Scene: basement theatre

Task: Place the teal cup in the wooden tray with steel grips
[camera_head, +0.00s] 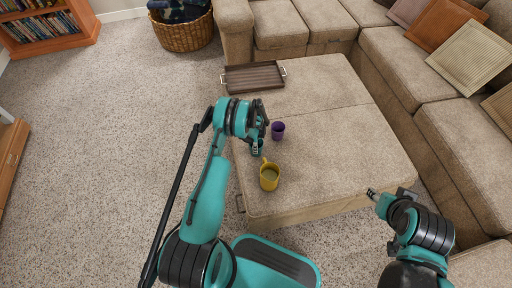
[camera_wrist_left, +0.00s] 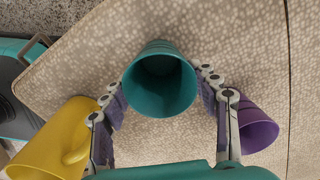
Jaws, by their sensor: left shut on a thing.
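The teal cup (camera_wrist_left: 160,82) sits between the two fingers of my left gripper in the left wrist view, its open mouth toward the camera. My left gripper (camera_head: 257,146) is shut on it above the near left part of the ottoman; in the head view the gripper mostly hides the cup. I cannot tell whether the cup touches the ottoman. The wooden tray with steel grips (camera_head: 254,78) lies at the ottoman's far left end, apart from the gripper, and looks empty. My right gripper (camera_head: 372,194) is over the ottoman's near right corner, too small to read.
A yellow mug (camera_head: 269,177) stands nearer me and a purple cup (camera_head: 278,131) stands right of my left gripper; both are close to it. The beige ottoman (camera_head: 340,135) is clear on its right side. A sectional sofa (camera_head: 390,60) borders it behind and right.

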